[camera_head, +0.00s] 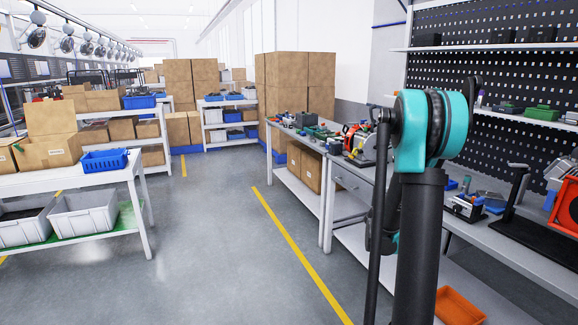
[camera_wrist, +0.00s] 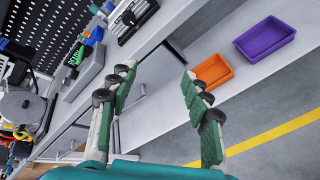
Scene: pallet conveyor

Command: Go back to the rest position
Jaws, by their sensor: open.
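My gripper (camera_wrist: 158,84) shows in the wrist view with its two green-padded fingers spread wide apart. Nothing is between the fingers. Past the fingertips lie a grey bench edge, a lower shelf and the floor. In the head view my arm stands in front of the bench at the right, and the gripper itself cannot be made out there.
A workbench (camera_head: 353,183) with tools runs along the right under a black pegboard (camera_head: 482,88). An orange bin (camera_wrist: 212,70) and a purple bin (camera_wrist: 265,39) sit low by it. A white table (camera_head: 65,180) with boxes stands left. The aisle floor between is clear.

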